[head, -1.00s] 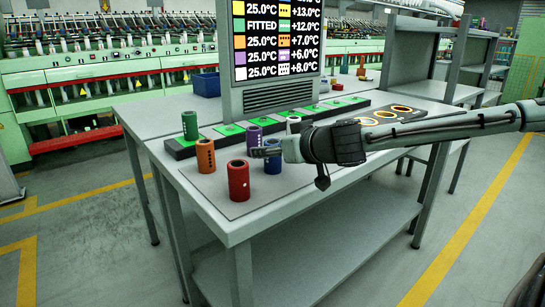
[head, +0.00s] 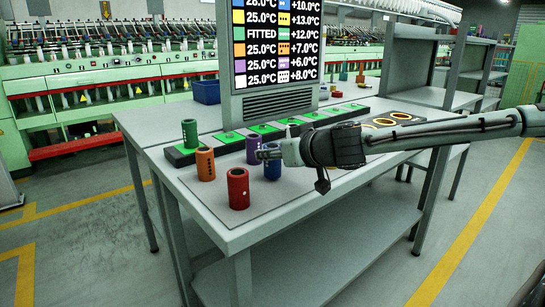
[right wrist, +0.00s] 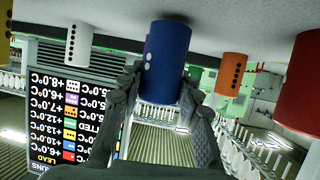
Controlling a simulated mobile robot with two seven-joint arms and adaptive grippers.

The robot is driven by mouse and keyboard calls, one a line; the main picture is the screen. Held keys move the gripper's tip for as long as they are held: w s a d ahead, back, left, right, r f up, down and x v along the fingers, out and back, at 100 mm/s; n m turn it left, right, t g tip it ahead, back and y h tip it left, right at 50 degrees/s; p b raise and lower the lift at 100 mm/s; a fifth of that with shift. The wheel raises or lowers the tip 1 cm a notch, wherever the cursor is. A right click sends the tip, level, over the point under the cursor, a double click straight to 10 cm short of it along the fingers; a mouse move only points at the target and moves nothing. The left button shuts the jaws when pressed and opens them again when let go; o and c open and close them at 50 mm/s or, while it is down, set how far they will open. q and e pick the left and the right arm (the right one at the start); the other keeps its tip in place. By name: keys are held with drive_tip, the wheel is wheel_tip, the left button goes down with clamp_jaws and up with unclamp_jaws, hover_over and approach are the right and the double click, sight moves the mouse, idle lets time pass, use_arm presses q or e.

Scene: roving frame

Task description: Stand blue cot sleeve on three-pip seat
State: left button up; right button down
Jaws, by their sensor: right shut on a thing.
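The blue sleeve (head: 272,169) stands on the near left of the table, beside the red sleeve (head: 238,188). My right gripper (head: 268,152) is shut around it. In the right wrist view, which is upside down, the blue sleeve (right wrist: 166,60) sits between the two fingers, with white pips on its side. Its base looks at or close to the tabletop. The seats are green pads on a dark strip (head: 228,138) across the table; their pips are too small to read. My left gripper is not in view.
A green sleeve (head: 190,133) stands at the strip's left end. Orange (head: 205,164) and purple (head: 253,148) sleeves stand close to the blue one. A white sleeve (right wrist: 78,42) shows in the wrist view. A display (head: 277,50) rises behind the strip. A dark board with orange rings (head: 402,116) lies right.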

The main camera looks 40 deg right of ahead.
sight(272, 145)
wheel_tip(272, 145, up, 4)
drive_tip(key=shift+f, duration=0.25)
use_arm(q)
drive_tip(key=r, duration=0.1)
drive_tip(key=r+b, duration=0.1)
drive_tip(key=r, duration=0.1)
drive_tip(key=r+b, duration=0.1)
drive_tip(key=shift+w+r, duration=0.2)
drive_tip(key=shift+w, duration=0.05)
use_arm(e)
drive_tip(key=a+r, duration=0.6)
drive_tip(key=a, duration=0.5)
drive_tip(key=shift+s+a+r, duration=0.25)
drive_tip(key=shift+r, duration=0.05)
